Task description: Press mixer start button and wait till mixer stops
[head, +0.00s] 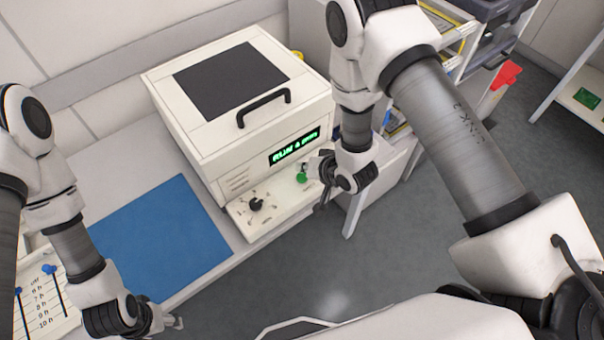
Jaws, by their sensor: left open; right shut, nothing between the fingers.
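The mixer (215,150) is a cream box on the bench with a dark panel and a black handle on its lid. Its lid is shut. A lit green display (295,146) is on its front, the text too small to read surely. Below, a ledge carries a black knob (256,204) and a green button (301,178). My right gripper (322,205) is shut and empty, close beside the green button on its right; I cannot tell whether it touches. My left gripper (178,323) is open and empty at the bench's front edge, lower left.
A blue mat (160,238) lies on the bench left of the mixer. A white panel with blue sliders (40,300) is at the lower left. A shelf trolley with bins (480,45) stands at the upper right. Grey floor (400,240) is open in front of the bench.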

